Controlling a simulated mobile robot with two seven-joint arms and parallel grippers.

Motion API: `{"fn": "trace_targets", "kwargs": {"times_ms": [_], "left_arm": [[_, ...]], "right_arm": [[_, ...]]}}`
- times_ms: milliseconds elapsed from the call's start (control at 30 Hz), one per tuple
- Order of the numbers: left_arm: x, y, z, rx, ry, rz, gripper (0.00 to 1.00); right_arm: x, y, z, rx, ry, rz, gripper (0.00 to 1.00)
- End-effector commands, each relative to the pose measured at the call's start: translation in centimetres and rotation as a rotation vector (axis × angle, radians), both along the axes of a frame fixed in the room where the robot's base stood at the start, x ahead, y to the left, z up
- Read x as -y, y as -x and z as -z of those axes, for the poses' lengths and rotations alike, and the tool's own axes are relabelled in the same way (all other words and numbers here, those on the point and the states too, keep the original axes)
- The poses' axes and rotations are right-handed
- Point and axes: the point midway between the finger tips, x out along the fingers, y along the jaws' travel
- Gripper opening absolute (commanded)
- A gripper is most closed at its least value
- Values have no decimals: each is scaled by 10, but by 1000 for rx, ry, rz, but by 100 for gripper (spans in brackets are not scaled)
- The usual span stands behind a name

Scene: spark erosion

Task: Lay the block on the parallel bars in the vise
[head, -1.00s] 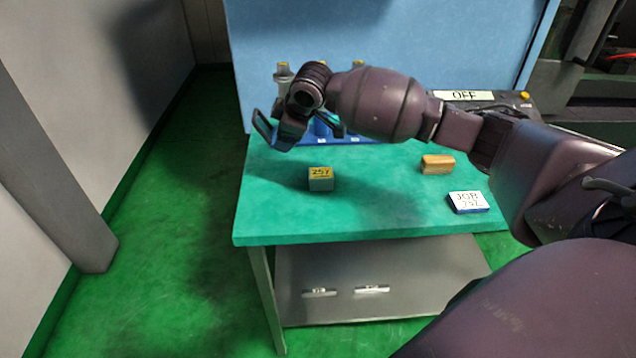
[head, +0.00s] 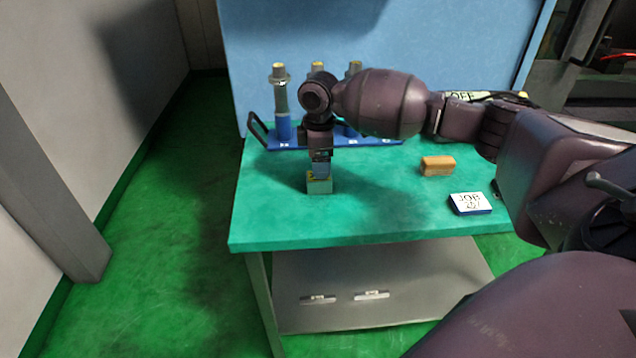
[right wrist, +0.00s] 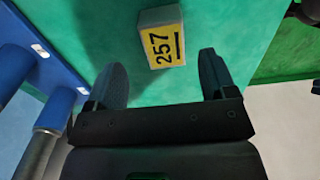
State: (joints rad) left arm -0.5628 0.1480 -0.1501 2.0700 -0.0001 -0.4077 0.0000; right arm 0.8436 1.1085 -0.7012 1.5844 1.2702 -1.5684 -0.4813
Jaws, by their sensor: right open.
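I see neither the vise nor the parallel bars clearly. My left gripper is not in view.
A blue rack (head: 270,143) with several upright tool holders stands behind the block. A tan brick-like piece (head: 437,165) and a JOB card (head: 470,203) lie to the right. Two small metal pieces lie on the lower shelf (head: 400,308). The table (head: 285,225) is clear in front.

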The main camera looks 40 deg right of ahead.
Motion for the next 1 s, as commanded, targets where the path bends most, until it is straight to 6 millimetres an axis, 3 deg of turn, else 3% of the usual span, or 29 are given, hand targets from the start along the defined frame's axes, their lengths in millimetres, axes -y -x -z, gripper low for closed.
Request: {"fn": "trace_targets", "kwargs": {"times_ms": [167,467,733,1000], "left_arm": [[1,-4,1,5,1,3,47],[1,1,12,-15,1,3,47],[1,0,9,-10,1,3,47],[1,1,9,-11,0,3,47]], "right_arm": [[-1,1,11,-1,1,0,78],[-3,4,50,-1,0,1,78],[-3,4,52,2,0,0,78],[-3,4,52,2,0,0,38]]}}
